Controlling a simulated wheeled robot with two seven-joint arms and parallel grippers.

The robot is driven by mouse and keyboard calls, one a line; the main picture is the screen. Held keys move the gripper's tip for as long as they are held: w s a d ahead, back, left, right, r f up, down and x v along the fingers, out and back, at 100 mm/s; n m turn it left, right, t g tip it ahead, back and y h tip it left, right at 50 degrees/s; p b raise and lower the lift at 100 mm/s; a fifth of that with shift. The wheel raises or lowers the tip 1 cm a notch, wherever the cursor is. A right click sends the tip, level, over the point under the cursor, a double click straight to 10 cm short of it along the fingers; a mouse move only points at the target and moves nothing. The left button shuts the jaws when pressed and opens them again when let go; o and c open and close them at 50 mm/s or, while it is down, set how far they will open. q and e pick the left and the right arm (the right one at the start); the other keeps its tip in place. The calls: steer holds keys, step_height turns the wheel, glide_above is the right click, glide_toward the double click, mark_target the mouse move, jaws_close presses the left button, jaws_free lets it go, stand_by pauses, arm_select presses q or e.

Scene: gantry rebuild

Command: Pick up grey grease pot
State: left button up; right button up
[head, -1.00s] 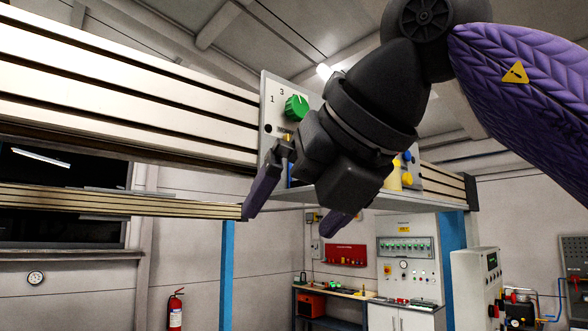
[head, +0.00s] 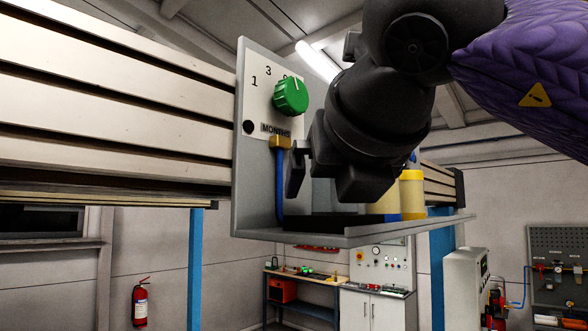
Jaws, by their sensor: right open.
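I cannot make out a grey grease pot for certain. A plain grey patch shows behind my right gripper (head: 322,192), but I cannot tell whether it is a pot or the bracket's back. The right gripper is open in front of the grey bracket shelf (head: 400,231), over its left part. One dark finger shows at its left, near the blue tube; the other finger is not clear against the dark gripper body. The gripper and wrist hide much of the shelf's middle. My left gripper is not in view.
A panel (head: 257,85) with a green dial (head: 291,96) stands left of the gripper. A blue tube (head: 280,185) with a brass fitting (head: 281,143) runs below it. Yellow containers (head: 412,195) stand at the shelf's right. A dark pad (head: 320,224) lies on the shelf. Metal rails (head: 110,110) extend left.

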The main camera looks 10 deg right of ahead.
steer(key=shift+s, duration=0.2)
steer(key=shift+a, duration=0.1)
steer(key=shift+c, duration=1.2)
steer(key=shift+w, duration=0.1)
jaws_close()
